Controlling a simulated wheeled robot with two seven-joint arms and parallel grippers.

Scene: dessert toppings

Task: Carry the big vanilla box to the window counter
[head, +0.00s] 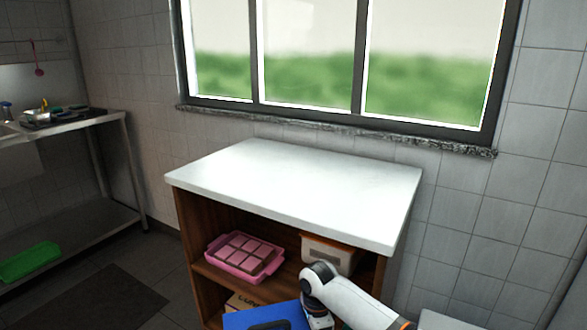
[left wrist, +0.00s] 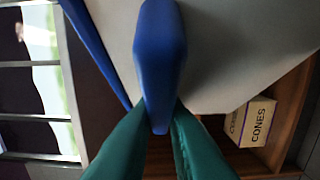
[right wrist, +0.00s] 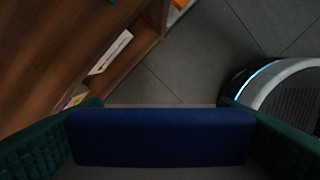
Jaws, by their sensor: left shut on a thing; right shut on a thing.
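The big vanilla box (head: 262,318) shows its blue top at the bottom edge of the head view, low in front of the counter; no label is visible. The window counter (head: 300,190) has a bare white top above open wooden shelves. My left gripper (left wrist: 160,122) is shut on a blue handle-like part of the box (left wrist: 162,60), with a pale surface beyond it; it is outside the head view. My right gripper (right wrist: 160,112) is shut on a blue part of the box (right wrist: 160,138), between its green fingers. In the head view its fingertips are hidden.
The counter's shelves hold a pink tray of blocks (head: 243,257), a pale bin (head: 328,254) and a cones carton (left wrist: 250,122). A metal sink table (head: 75,122) stands at left, with a green tray (head: 30,262) below. The counter top is clear.

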